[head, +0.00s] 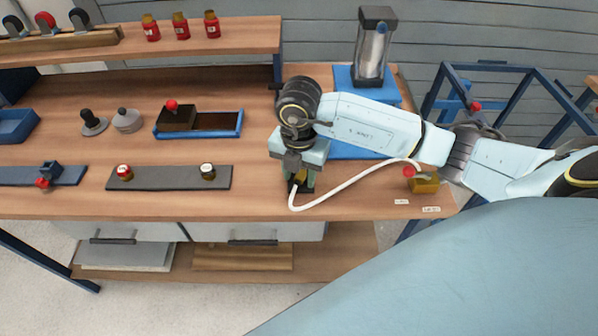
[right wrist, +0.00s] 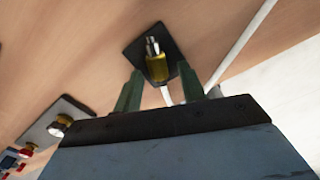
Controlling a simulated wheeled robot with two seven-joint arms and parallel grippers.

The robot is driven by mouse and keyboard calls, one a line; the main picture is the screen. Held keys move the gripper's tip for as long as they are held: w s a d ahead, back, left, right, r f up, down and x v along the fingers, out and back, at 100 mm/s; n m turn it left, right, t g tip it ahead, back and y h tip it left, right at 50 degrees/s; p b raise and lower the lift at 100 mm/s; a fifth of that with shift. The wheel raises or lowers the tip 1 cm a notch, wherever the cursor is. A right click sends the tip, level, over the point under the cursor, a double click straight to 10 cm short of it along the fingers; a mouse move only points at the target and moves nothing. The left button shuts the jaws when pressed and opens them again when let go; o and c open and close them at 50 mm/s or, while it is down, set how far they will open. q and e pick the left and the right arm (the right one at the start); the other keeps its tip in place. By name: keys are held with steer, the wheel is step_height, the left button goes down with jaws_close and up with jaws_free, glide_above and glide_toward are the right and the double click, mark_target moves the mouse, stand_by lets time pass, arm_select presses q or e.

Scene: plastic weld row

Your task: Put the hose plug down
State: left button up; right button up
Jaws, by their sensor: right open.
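The hose plug (right wrist: 157,68) is a brass-yellow cylinder with a silver tip. In the right wrist view it lies on or just over a small dark pad (right wrist: 134,52); I cannot tell if it touches. My right gripper (right wrist: 160,88) is open, with one green finger on each side of the plug. In the head view the right gripper (head: 300,186) points down at the bench's front part and mostly hides the plug and pad. A white hose (head: 345,188) curves from there to a brass block with a red knob (head: 424,184). My left gripper is not in view.
On the wooden bench (head: 255,205), a dark strip with two small fittings (head: 168,178) lies left of the gripper. A blue stand with a clear cylinder (head: 372,58) is behind my right arm. Two drawers (head: 253,232) are below the front edge.

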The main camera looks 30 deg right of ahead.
mark_target(299, 177)
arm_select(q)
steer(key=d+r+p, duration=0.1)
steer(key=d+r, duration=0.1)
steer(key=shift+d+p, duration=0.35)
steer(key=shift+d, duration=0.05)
arm_select(e)
step_height(299, 177, up, 12)
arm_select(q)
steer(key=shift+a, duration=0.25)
arm_select(e)
steer(key=shift+r, duration=0.1)
